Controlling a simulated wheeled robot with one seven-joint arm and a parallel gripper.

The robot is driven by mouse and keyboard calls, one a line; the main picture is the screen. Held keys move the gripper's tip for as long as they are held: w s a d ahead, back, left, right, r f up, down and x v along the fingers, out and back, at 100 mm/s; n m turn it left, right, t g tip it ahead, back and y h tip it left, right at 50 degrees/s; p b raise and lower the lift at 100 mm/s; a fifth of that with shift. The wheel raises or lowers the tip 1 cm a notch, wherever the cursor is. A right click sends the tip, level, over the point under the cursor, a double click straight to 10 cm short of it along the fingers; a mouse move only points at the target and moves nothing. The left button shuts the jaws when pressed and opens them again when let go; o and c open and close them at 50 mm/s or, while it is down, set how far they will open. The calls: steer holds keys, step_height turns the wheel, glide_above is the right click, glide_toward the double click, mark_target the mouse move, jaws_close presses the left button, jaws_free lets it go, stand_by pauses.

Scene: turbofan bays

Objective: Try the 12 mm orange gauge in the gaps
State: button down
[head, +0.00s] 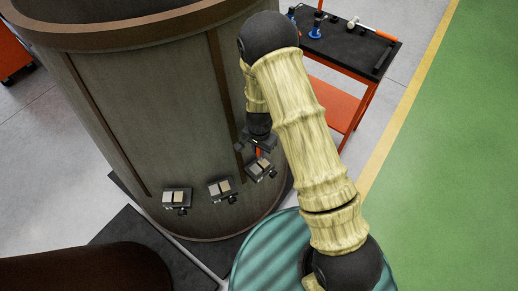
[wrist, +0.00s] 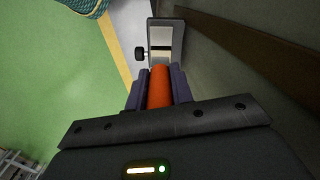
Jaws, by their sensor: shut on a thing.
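My gripper (wrist: 159,90) is shut on the orange gauge (wrist: 159,88), which shows between the two dark fingers in the wrist view. In the head view the orange gauge (head: 258,152) is a small spot under my gripper (head: 260,146), partly hidden. The gauge points at a block with a gap (wrist: 166,42) just ahead in the wrist view; I cannot tell whether its tip touches or enters the gap. In the head view this right block (head: 260,168) sits on the large dark drum, with a middle block (head: 220,188) and a left block (head: 177,197) beside it.
The large drum (head: 150,110) has raised brown vertical strips. An orange cart (head: 345,60) with a dark top and several tools stands at the back right. A brown cylinder (head: 85,270) lies at the lower left. Green floor (head: 450,180) on the right is clear.

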mark_target(259, 159)
steer(key=shift+w+f+b, duration=0.15)
steer(key=shift+f+b, duration=0.55)
steer(key=shift+f, duration=0.3)
steer(key=shift+w+f+b, duration=0.1)
steer(key=shift+f+b, duration=0.55)
steer(key=shift+f, duration=0.35)
steer(key=shift+s+d+f+b, duration=0.1)
steer(key=shift+f+b, duration=0.4)
steer(key=shift+f, duration=0.2)
steer(key=shift+r, duration=0.1)
steer(key=shift+f, duration=0.3)
steer(key=shift+r, duration=0.15)
steer(key=shift+r+p, duration=2.15)
steer(key=shift+r, duration=0.75)
